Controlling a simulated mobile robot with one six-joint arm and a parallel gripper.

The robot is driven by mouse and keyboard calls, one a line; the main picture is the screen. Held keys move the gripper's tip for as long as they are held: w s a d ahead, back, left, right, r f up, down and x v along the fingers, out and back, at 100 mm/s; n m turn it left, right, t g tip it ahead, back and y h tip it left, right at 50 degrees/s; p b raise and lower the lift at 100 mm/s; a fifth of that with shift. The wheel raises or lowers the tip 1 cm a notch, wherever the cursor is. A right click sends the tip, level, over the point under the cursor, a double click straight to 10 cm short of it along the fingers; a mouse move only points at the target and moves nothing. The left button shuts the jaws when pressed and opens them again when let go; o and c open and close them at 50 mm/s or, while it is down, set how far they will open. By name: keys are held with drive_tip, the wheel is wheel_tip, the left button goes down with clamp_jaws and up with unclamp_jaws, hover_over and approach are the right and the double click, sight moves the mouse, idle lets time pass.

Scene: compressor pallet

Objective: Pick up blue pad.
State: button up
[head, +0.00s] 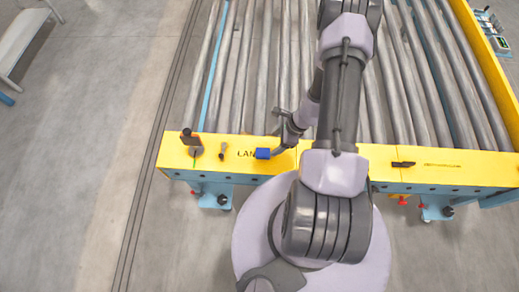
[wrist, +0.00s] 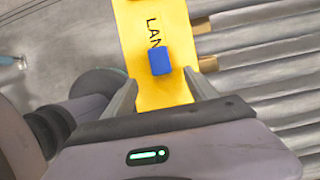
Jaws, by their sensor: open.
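The blue pad (head: 262,153) is a small blue block lying on the yellow front beam (head: 340,160) of the roller conveyor, next to black lettering. In the wrist view the blue pad (wrist: 160,61) lies just ahead of my gripper (wrist: 160,92), roughly centred between its two grey fingers. My gripper is open and empty, with the fingers apart on either side of the yellow beam. In the head view my gripper (head: 279,140) is close to the pad's right side. Whether it touches the pad cannot be told there.
Metal rollers (head: 255,70) lie behind the beam. A dark upright part (head: 187,137) and a small dark part (head: 222,151) stand on the beam to the left. A black part (head: 403,164) lies on the beam to the right.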

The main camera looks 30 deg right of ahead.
sight(264, 152)
drive_tip(key=b+x, duration=0.4)
drive_tip(key=x, duration=0.6)
drive_tip(key=shift+w+a, duration=0.1)
drive_tip(key=shift+a, duration=0.1)
drive_tip(key=c, duration=1.4)
drive_tip(key=shift+r, duration=0.1)
wheel_tip(264, 152, up, 4)
drive_tip(key=shift+r+p, duration=0.1)
drive_tip(key=shift+p, duration=1.15)
drive_tip(key=s, duration=1)
drive_tip(key=s+d, duration=0.1)
drive_tip(key=s, duration=0.5)
drive_tip(key=shift+d+r+p, duration=0.1)
drive_tip(key=shift+r+p, duration=0.25)
drive_tip(key=shift+p, duration=0.05)
drive_tip(key=o, duration=0.7)
drive_tip(key=c, duration=0.6)
